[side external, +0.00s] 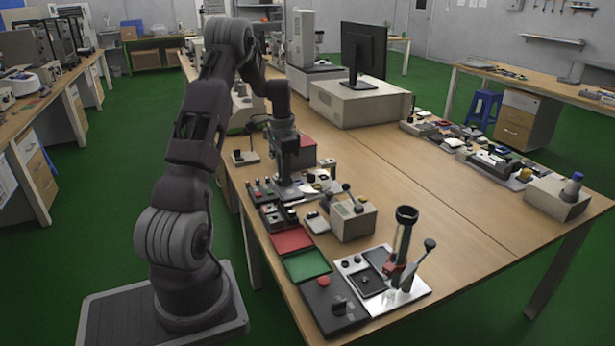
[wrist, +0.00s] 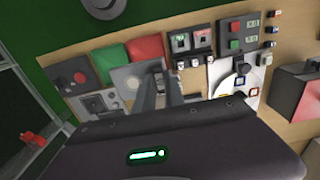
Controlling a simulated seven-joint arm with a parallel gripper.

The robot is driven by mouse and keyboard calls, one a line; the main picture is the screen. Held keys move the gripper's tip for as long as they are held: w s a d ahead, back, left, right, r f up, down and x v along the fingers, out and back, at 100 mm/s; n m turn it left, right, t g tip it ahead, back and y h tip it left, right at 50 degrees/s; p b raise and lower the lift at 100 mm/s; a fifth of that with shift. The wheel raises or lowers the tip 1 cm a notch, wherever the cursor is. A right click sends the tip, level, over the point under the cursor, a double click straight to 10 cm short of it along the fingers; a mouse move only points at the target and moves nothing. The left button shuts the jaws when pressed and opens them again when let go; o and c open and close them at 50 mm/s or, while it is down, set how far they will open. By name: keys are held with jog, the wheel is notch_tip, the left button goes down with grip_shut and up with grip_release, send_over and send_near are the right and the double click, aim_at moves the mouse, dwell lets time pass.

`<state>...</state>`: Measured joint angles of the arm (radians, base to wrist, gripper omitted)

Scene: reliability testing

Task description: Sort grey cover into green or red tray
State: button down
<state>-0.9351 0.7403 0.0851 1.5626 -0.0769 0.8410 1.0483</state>
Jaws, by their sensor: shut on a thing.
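My gripper (side external: 287,192) is low over the work area on the near side of the table, behind the trays in the side view. In the wrist view its two grey fingers (wrist: 157,85) are close together. The red tray (side external: 292,240) and the green tray (side external: 307,265) lie side by side nearer the side camera. The wrist view shows the green tray (wrist: 112,57) left of the red tray (wrist: 146,46). Both look empty.
A grey box device (side external: 353,222) stands right of the trays. A black box with a red button (side external: 334,303) and a plate with an upright lever press (side external: 405,240) are in front. A red-topped box (side external: 304,150) stands behind the gripper. The table's middle is clear.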

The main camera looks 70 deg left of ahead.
notch_tip(320, 180, down, 16)
jog(key=shift+w+d+r, duration=0.1)
jog(key=shift+w+r, duration=0.05)
jog(key=shift+r, duration=0.05)
dwell(0.4)
jog(key=shift+f, duration=0.8)
dwell(1.6)
jog(key=c, duration=1.3)
grip_release()
jog(key=shift+c, duration=0.2)
jog(key=shift+r, duration=0.1)
jog(key=shift+r, duration=2.95)
